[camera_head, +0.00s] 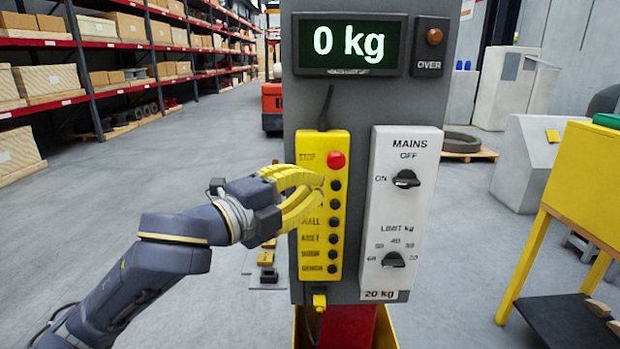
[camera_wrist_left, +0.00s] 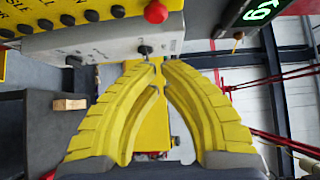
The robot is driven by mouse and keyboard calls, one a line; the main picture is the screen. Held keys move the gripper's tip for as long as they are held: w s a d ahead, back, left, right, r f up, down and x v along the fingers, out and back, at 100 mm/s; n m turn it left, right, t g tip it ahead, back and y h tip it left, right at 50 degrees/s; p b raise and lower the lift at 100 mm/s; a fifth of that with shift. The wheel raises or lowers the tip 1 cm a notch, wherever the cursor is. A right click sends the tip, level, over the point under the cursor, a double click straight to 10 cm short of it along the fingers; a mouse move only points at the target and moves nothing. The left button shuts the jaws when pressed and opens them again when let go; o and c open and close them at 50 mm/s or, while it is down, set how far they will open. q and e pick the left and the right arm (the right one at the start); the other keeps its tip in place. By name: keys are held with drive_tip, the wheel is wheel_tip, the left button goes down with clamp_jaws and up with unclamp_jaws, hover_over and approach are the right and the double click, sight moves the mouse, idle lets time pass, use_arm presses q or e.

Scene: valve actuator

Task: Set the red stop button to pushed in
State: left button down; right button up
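The red stop button (camera_head: 336,160) is at the top of the yellow push-button box (camera_head: 338,262) on the grey column; it appears raised above the box face. In the left wrist view the button (camera_wrist_left: 156,12) shows as a red knob at the top edge, beyond the fingertips. My left gripper (camera_head: 321,188) is in front of the box, its fingertips just below and left of the red button and close to the upper black button. In the left wrist view the yellow fingers (camera_wrist_left: 160,64) converge with their tips together and nothing visible held. My right gripper is in neither view.
A column of several black buttons (camera_head: 335,223) runs below the red one. A white panel (camera_head: 401,215) with two black knobs is to the right. A display (camera_head: 349,43) reading 0 kg is above. Open floor (camera_head: 120,230) lies left.

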use_arm(q)
drive_tip(key=shift+v, duration=0.9)
